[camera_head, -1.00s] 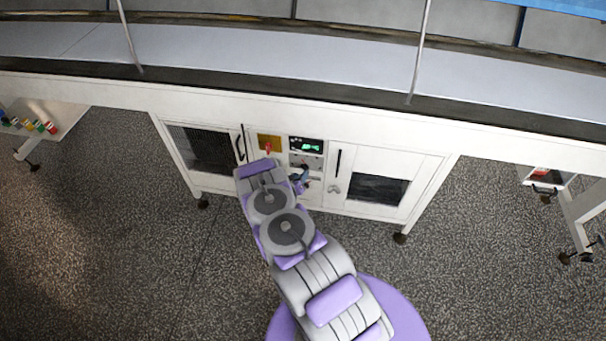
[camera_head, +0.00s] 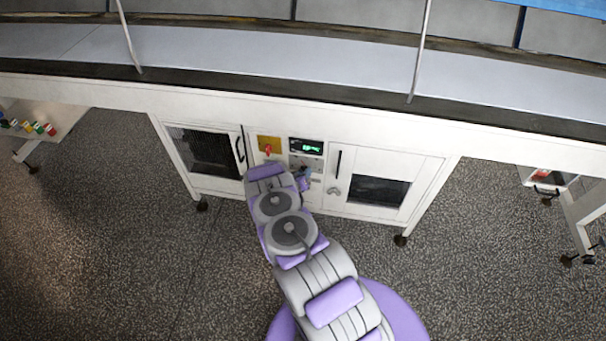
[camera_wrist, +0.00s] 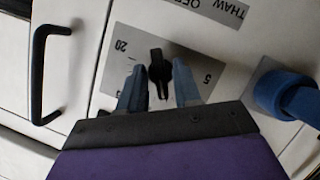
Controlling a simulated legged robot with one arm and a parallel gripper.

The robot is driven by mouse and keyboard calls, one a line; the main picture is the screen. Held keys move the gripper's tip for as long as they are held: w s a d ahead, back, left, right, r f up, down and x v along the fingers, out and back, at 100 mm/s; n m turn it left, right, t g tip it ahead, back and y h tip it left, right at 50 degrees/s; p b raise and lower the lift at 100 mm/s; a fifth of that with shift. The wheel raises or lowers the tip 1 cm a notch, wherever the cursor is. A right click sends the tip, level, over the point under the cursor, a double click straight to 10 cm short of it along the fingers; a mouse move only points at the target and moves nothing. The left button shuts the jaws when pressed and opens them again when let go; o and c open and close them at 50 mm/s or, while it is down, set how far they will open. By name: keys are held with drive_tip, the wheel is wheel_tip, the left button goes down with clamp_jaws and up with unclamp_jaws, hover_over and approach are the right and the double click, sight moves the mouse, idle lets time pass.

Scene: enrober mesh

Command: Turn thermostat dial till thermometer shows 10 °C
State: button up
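The thermostat dial (camera_wrist: 158,72) is a black pointer knob on a grey plate (camera_wrist: 205,66) marked 20 and 5, seen tilted and upside down in the wrist view. My gripper (camera_wrist: 159,66) is open, with one blue-grey finger on each side of the knob and small gaps visible between. Whether either finger touches it I cannot tell. The thermometer display (camera_head: 306,147) is a black panel with green digits on the white cabinet in the head view; the digits are too small to read surely. There, my arm partly hides the dial area and my gripper (camera_head: 304,178).
A yellow panel with a red switch (camera_head: 268,147) is left of the display. Cabinet doors with black handles (camera_head: 240,149) flank the controls. A blue round part (camera_wrist: 280,92) sits close right of my gripper. A THAW label (camera_wrist: 228,10) is above.

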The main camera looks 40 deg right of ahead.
drive_tip(key=shift+a, duration=0.1)
drive_tip(key=shift+c, duration=0.7)
drive_tip(key=shift+r+p, duration=0.1)
drive_tip(key=shift+p, duration=0.45)
drive_tip(key=shift+m+t+y+p, duration=0.6)
drive_tip(key=shift+m+p, duration=0.55)
drive_tip(key=shift+p, duration=0.45)
drive_tip(key=shift+m+t+y+p, duration=0.6)
drive_tip(key=shift+m+p, duration=0.55)
drive_tip(key=shift+p, duration=0.4)
